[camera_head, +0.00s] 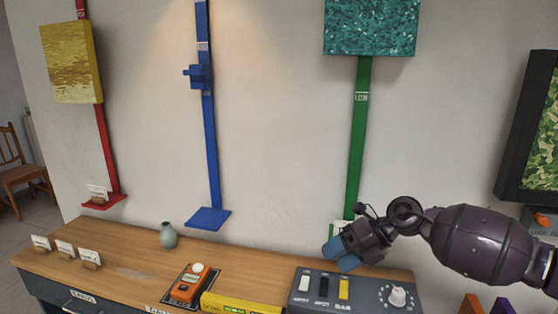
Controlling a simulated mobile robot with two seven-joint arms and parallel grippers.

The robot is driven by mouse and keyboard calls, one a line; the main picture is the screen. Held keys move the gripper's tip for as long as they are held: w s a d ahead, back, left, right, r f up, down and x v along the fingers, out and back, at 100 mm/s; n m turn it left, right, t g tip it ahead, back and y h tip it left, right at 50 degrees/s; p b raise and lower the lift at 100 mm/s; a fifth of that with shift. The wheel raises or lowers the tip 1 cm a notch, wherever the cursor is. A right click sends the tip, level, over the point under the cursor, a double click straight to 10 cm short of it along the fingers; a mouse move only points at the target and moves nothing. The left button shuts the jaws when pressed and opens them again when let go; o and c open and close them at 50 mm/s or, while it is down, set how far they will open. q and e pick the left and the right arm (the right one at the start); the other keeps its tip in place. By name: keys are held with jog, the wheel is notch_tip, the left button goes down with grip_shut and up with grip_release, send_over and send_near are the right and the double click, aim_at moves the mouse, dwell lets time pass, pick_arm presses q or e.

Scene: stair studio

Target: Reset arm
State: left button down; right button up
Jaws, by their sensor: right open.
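My right gripper (340,252) comes in from the right on a dark purple arm. It is open and hovers over the back right of the wooden desk (125,250), in front of the foot of the green wall strip (357,150). Nothing shows between its fingers. Just below and in front of it is a grey control box (365,290) with white, black and yellow switches and a white knob. I cannot tell the exact gap between gripper and box. My left gripper is not in view.
A small vase (168,235), an orange device (188,284), a yellow bar (240,304) and several card holders (65,248) stand on the desk. A blue wall strip (210,150) with a slider and a red strip (108,150) are behind. A dark-framed picture (527,130) hangs right.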

jog(key=a+r+m+t+y, duration=0.4)
jog(key=a+r+y, duration=0.1)
jog(key=a+y, duration=0.1)
jog(key=s+d+f+m+t+h, duration=0.5)
jog(key=f+m, duration=0.4)
jog(key=m, duration=0.5)
jog(key=s+d+f+m+t+h, duration=0.3)
jog(key=d+f+m+t+h, duration=0.45)
jog(key=m, duration=0.55)
jog(key=s+d+f+m+g+h, duration=0.2)
jog(key=s+d+f+m, duration=0.1)
jog(key=s+f, duration=0.5)
jog(key=s+d+f+m+g+h, duration=0.2)
jog(key=s+f, duration=0.7)
jog(key=s, duration=0.5)
jog(key=d+m+g, duration=0.1)
jog(key=d+m, duration=0.1)
jog(key=d, duration=0.1)
jog(key=shift+s+g, duration=0.2)
jog(key=shift+g, duration=0.15)
jog(key=shift+f, duration=0.1)
